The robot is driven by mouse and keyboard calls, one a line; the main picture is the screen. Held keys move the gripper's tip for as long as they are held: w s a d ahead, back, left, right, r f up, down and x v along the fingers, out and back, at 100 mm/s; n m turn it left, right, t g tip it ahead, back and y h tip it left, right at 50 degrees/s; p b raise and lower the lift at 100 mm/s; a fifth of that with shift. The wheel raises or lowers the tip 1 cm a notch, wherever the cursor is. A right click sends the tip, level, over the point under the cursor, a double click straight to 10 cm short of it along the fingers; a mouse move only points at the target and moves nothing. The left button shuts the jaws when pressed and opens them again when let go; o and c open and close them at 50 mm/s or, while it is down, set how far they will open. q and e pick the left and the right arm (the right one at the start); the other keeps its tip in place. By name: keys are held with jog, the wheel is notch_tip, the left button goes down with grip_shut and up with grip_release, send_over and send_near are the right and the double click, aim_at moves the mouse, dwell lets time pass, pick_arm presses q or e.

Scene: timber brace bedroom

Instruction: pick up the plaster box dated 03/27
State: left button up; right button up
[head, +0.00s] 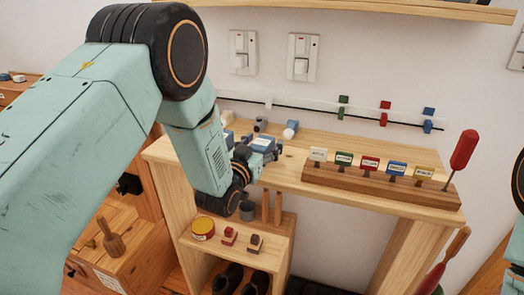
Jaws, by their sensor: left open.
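My left arm comes in from the left and bends down to the wooden table top. My left gripper (262,151) is open, low over the table's back left part. A small blue and white box (262,142) shows at its fingertips; I cannot tell whether they touch it. Another small blue and white item (227,136) lies to the left, partly hidden by my arm. No date can be read on either, so I cannot tell which is the plaster box dated 03/27. My right gripper is out of view; a bit of my right arm shows at the right edge.
A wooden rack with several labelled coloured tags (370,178) stands on the table (290,180), with a red-handled screwdriver (464,150) at its right. A lower shelf holds a yellow-red tin (203,228) and stamps (229,236).

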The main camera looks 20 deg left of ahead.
pick_arm(q)
jog(key=shift+a, duration=0.1)
jog(key=shift+c, duration=0.5)
jog(key=c, duration=1.1)
jog(key=shift+c, duration=0.3)
